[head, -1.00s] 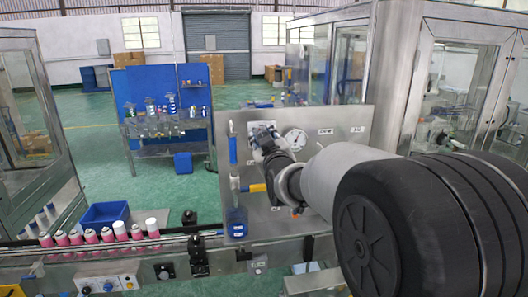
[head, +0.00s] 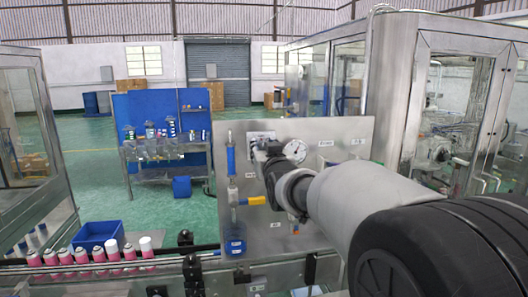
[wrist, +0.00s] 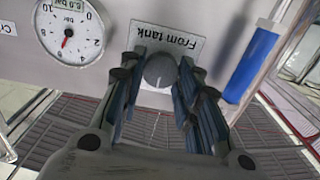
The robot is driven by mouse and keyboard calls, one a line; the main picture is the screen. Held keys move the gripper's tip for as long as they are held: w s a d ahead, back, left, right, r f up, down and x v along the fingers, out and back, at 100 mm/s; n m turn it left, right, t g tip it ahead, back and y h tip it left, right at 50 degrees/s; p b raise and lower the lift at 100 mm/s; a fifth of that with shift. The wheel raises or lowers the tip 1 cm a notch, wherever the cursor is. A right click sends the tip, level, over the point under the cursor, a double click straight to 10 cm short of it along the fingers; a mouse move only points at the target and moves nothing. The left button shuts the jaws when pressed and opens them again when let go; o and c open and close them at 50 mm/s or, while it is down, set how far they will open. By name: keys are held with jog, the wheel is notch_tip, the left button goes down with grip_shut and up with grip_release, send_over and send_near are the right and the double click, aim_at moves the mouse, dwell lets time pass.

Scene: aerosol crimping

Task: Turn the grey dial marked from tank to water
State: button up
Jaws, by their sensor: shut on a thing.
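The grey dial (wrist: 160,71) is a small round knob with a white pointer line, on the steel panel (head: 335,145). The label "From tank" (wrist: 165,42) stands upside down beside it in the wrist view. In that view the pointer line runs toward my gripper's palm. My gripper (wrist: 160,82) has its two dark fingers on either side of the dial, shut on it. In the head view my gripper (head: 264,158) is against the panel's upper left part, and it hides the dial. I see no "water" marking that I can read.
A pressure gauge (wrist: 68,30) sits close beside the dial. A blue cylinder (wrist: 250,66) is on the other side. Below on the panel are a yellow lever (head: 255,201) and a blue container (head: 235,238). Pink cans (head: 98,255) line the conveyor at left.

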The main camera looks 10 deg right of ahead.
jog(key=o, duration=1.1)
jog(key=shift+c, duration=0.2)
jog(key=s, duration=1.2)
